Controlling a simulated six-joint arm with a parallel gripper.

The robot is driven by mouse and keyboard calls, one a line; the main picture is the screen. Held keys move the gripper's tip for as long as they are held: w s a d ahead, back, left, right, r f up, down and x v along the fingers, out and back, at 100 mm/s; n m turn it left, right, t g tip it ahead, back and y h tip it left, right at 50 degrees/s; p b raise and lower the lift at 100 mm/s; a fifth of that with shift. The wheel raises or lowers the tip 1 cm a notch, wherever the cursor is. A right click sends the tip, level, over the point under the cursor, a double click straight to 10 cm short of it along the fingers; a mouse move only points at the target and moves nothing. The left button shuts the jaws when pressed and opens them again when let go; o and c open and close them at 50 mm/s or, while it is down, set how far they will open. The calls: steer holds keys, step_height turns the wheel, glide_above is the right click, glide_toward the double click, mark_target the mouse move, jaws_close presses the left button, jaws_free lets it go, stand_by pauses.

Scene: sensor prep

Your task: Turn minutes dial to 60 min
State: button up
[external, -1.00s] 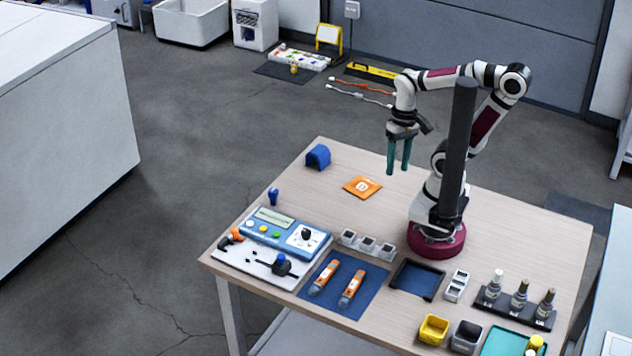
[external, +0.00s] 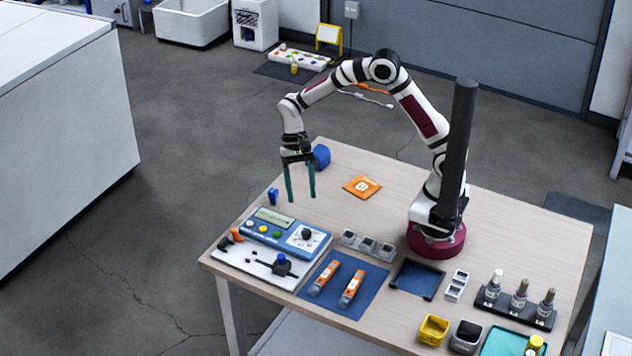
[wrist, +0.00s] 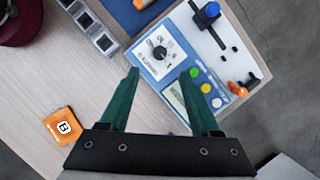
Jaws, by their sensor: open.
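The minutes dial is a black knob (external: 306,234) on a white scale plate at the right end of the blue control box (external: 262,241). In the wrist view the dial (wrist: 160,53) sits above and between my fingertips, with its pointer and scale too small to read. Buttons and a grey display (wrist: 177,99) lie beside it on the box. My gripper (external: 301,198) has two teal fingers pointing down, spread open and empty, above the table behind the box. In the wrist view my gripper (wrist: 162,72) also shows apart from the dial.
The box stands on a white board with a blue-topped black clamp (external: 281,263). Small grey cups (external: 367,244) stand right of the box. Orange sensors lie on a blue mat (external: 374,280).

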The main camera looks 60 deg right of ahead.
mark_target(306, 230)
steer(key=x, duration=0.9)
steer(key=shift+s+a+f, duration=0.1)
steer(key=shift+f, duration=0.2)
jaws_close()
